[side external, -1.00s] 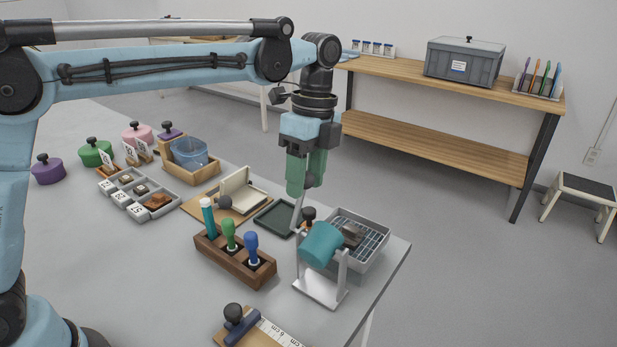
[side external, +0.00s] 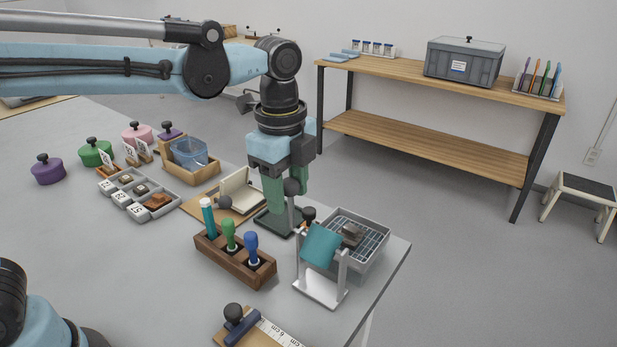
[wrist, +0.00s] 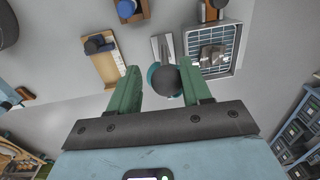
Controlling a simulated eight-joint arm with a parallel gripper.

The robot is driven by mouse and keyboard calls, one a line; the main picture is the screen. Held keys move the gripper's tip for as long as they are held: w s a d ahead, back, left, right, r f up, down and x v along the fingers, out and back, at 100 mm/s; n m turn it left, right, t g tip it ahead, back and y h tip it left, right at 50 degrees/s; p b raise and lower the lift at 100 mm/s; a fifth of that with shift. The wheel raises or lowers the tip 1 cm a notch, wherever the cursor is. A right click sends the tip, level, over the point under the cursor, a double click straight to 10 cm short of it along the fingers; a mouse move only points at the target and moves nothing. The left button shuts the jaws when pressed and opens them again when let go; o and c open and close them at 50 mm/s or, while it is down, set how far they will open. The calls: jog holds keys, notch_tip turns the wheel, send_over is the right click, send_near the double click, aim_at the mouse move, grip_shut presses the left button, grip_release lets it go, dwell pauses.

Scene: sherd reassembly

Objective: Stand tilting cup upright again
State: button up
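The teal cup (side external: 321,246) hangs tilted between the uprights of a pale metal stand (side external: 322,290) near the table's right edge. My gripper (side external: 288,214) points down just left of the stand.
A grey basket with a grid (side external: 372,235) stands right behind the cup stand. A wooden rack (side external: 228,262) with several coloured handles is to the left. A dark tray (side external: 270,219) lies below my gripper. A ruler board (side external: 262,330) is at the front.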

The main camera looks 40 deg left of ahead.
jog(key=shift+s+f+t, duration=1.6)
jog(key=shift+s+t, duration=0.2)
jog(key=shift+s, duration=1.3)
jog(key=shift+v, duration=2.6)
jog(key=shift+r, duration=0.1)
jog(key=a+f+n+t, duration=0.1)
jog(key=a+f+n, duration=0.2)
jog(key=a+n, duration=0.3)
jog(key=a+f+n+t, duration=0.2)
jog(key=a+n, duration=0.4)
jog(key=n, duration=0.6)
jog(key=shift+a+f, duration=0.25)
jog(key=shift+f, duration=0.25)
